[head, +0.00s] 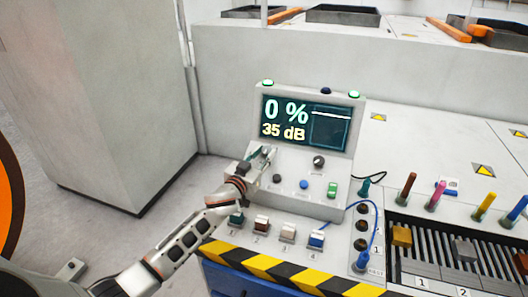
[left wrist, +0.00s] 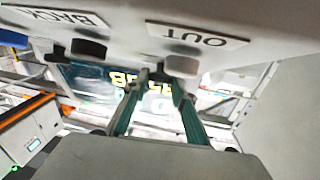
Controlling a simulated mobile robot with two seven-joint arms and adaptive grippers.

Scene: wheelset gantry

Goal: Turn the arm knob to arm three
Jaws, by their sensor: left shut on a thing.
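The control console (head: 296,172) stands on the bench with a lit screen (head: 305,124) reading 0 % and 35 dB. My left gripper (head: 264,154) reaches the upper left of its sloped face, just below the screen. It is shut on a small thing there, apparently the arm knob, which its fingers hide. In the left wrist view the teal-padded fingers (left wrist: 158,78) come together close under the panel, near labels OUT (left wrist: 196,35) and BACK (left wrist: 65,18), seen upside down. The knob's setting cannot be read. Another dark knob (head: 318,161) sits farther right. My right gripper is not in view.
Several coloured rocker switches (head: 288,232) line the front ledge above a hazard-striped edge. A blue cable (head: 375,228) and coloured upright handles (head: 437,194) stand to the right.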

